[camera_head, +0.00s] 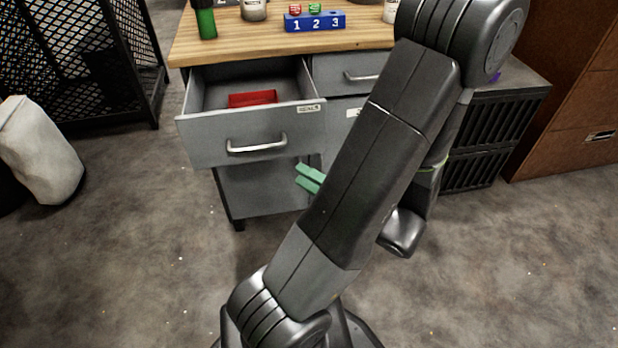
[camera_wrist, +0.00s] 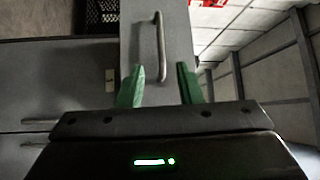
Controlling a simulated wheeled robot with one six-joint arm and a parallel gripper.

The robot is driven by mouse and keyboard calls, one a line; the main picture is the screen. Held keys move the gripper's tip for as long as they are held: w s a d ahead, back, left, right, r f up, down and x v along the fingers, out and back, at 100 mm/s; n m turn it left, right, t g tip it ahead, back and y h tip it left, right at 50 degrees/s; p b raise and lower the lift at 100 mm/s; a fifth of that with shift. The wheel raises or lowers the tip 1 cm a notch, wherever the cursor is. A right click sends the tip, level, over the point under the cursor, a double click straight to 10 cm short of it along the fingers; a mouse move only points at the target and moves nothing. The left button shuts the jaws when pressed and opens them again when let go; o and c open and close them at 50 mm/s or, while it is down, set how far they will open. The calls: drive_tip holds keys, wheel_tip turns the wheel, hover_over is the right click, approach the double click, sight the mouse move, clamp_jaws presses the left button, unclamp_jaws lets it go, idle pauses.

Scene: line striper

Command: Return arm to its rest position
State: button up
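My arm crosses the middle of the head view, its upper links hiding part of the cabinet. My gripper's green fingers (camera_head: 309,178) show beside the arm, low and right of the open drawer's handle. In the wrist view my gripper (camera_wrist: 158,84) has its two fingers spread apart, with nothing held between them. A drawer front with a metal handle (camera_wrist: 161,46) lies beyond the fingertips there; how far beyond is hard to judge. In the head view the grey drawer (camera_head: 212,146) is pulled out, with its handle (camera_head: 257,144) clear of the fingers.
A red object (camera_head: 252,99) lies inside the open drawer. On the wooden top (camera_head: 240,45) stand a green bottle (camera_head: 205,22), a jar (camera_head: 253,10) and a blue numbered block (camera_head: 315,21). A black mesh rack is at left, a brown cabinet at right. Floor in front is clear.

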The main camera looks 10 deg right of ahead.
sight(255, 148)
idle(0.6)
drive_tip(key=x, duration=1.3)
drive_tip(key=shift+w+a, duration=0.25)
drive_tip(key=shift+w, duration=0.05)
drive_tip(key=shift+a+r, duration=0.1)
